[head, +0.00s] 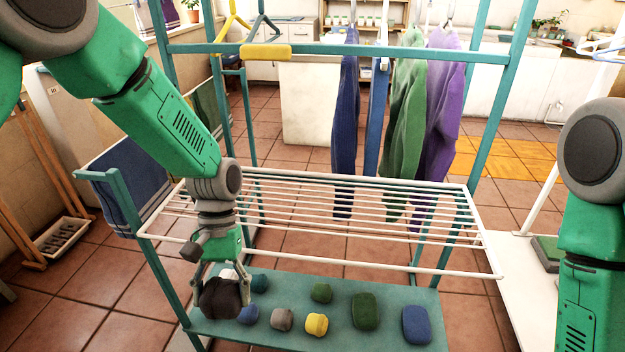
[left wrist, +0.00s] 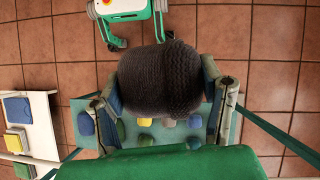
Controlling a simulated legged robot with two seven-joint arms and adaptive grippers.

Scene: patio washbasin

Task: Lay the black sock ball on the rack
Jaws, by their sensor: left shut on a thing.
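The black sock ball (head: 221,298) is a dark knitted lump held between the fingers of my left gripper (head: 222,282). In the left wrist view the black sock ball (left wrist: 160,80) fills the space between the two fingers. The white wire rack (head: 330,205) is a flat frame of parallel bars on a teal stand. My left gripper is at the rack's front left, and the ball hangs in front of the rack's near edge, lower in the picture.
A teal lower shelf (head: 380,295) holds several sock balls and folded bundles, including a yellow one (head: 316,324) and blue one (head: 416,325). Hoodies, including a green one (head: 404,120), hang behind the rack. A blue towel (head: 130,185) hangs at left. The rack's bars look bare.

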